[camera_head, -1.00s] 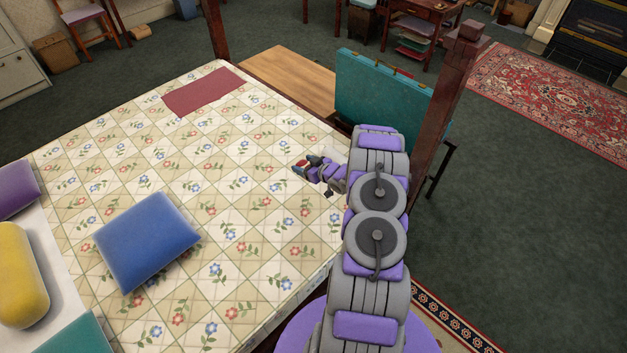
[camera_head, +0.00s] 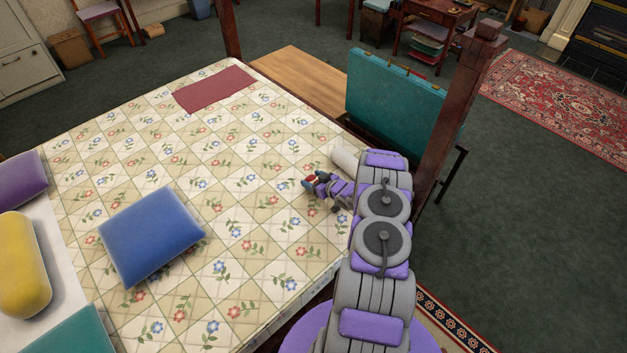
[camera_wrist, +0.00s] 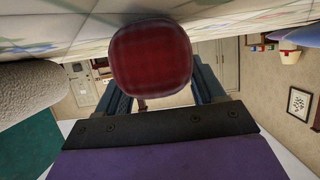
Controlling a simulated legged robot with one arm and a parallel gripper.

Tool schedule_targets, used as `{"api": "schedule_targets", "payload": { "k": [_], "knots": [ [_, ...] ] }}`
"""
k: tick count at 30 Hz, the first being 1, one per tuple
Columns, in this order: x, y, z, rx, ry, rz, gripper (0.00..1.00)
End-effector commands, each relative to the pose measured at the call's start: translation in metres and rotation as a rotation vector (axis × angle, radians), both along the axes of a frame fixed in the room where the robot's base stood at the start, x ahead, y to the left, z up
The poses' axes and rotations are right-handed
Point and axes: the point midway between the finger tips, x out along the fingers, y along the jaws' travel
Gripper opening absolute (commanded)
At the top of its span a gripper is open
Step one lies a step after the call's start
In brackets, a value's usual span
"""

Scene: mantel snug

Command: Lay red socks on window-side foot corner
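The red socks (camera_wrist: 150,57) are a dark red plaid bundle between the fingers of my gripper (camera_wrist: 155,95) in the wrist view. They show as a small red spot (camera_head: 311,181) at the tip of my gripper (camera_head: 316,182) in the head view. My gripper is shut on them, low over the flowered quilt (camera_head: 240,212) near the bed's right edge. I cannot tell whether the socks touch the quilt. The bed's foot corner by the dark post (camera_head: 458,110) is partly hidden by my arm.
A pale roll (camera_head: 343,158) lies beside my gripper at the bed edge, also large in the wrist view (camera_wrist: 30,88). A dark red mat (camera_head: 215,90) lies at the far corner. A teal suitcase (camera_head: 395,100) stands beyond the edge. A blue cushion (camera_head: 152,236) lies left.

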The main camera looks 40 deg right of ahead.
Motion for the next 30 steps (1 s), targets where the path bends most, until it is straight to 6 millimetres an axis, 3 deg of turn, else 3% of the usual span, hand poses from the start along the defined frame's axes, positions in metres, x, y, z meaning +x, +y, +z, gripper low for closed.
{"api": "schedule_targets", "payload": {
  "k": [7, 17, 20, 30],
  "knots": [
    [0.0, 0.0, 0.0, 0.0, 0.001, 0.0, 0.92],
    [-0.002, -0.001, 0.003, 0.0, 0.001, -0.001, 0.93],
    [-0.013, -0.003, 0.008, -0.002, 0.001, -0.002, 0.93],
    [-0.076, -0.007, 0.034, 0.003, 0.001, -0.005, 0.93]
  ]
}}
